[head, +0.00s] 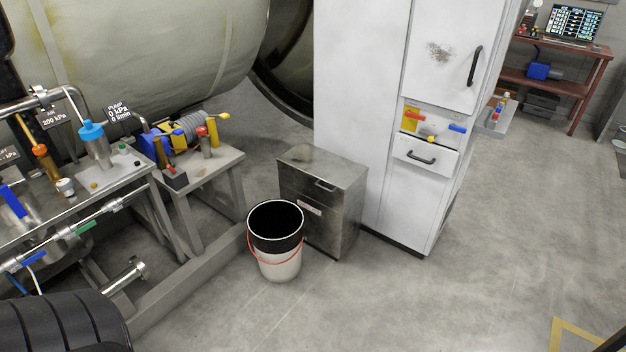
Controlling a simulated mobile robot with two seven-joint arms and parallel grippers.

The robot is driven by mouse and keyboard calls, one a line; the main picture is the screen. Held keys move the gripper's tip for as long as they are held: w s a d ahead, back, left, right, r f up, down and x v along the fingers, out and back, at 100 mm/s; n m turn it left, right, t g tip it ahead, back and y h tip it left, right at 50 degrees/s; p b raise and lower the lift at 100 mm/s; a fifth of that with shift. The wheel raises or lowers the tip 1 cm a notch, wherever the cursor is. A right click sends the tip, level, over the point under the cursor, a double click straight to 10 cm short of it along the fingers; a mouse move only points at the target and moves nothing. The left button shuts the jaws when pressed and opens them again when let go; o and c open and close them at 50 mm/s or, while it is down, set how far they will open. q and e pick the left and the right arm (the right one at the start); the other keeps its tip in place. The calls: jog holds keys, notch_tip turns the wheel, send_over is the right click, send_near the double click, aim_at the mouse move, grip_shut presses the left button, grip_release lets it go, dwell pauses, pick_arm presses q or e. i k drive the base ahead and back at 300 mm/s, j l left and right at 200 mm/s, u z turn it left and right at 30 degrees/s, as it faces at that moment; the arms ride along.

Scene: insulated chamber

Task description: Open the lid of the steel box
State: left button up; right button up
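The steel box (345,213) stands on the floor in the middle of the head view, against the left side of a white cabinet. It is a grey metal box with a flat top lid (340,165). The lid lies level and looks shut. A dark smudge shows on its back left part. A small handle (325,186) sits on the upper front, and a pale label with red marks is on the front face. A bucket hides the lower left of the front. Neither of my grippers shows in the head view.
A white bucket (279,265) with a black inside and red handle stands in front of the box's left. The white cabinet (358,100) rises behind and right. A grey bench (212,161) with pump parts stands left. Floor (430,295) is clear in front and right.

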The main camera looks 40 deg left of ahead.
aim_at(336, 171)
jog(key=i+j+u, duration=0.15)
jog(key=j, duration=0.4)
jog(key=i+j+u, duration=0.15)
jog(key=i+j, duration=0.25)
jog(key=i+j+u, duration=0.1)
jog(key=i+j, duration=0.2)
jog(key=j, duration=0.3)
jog(key=i+j+u, duration=0.15)
jog(key=i+j, duration=0.15)
jog(key=j, duration=0.15)
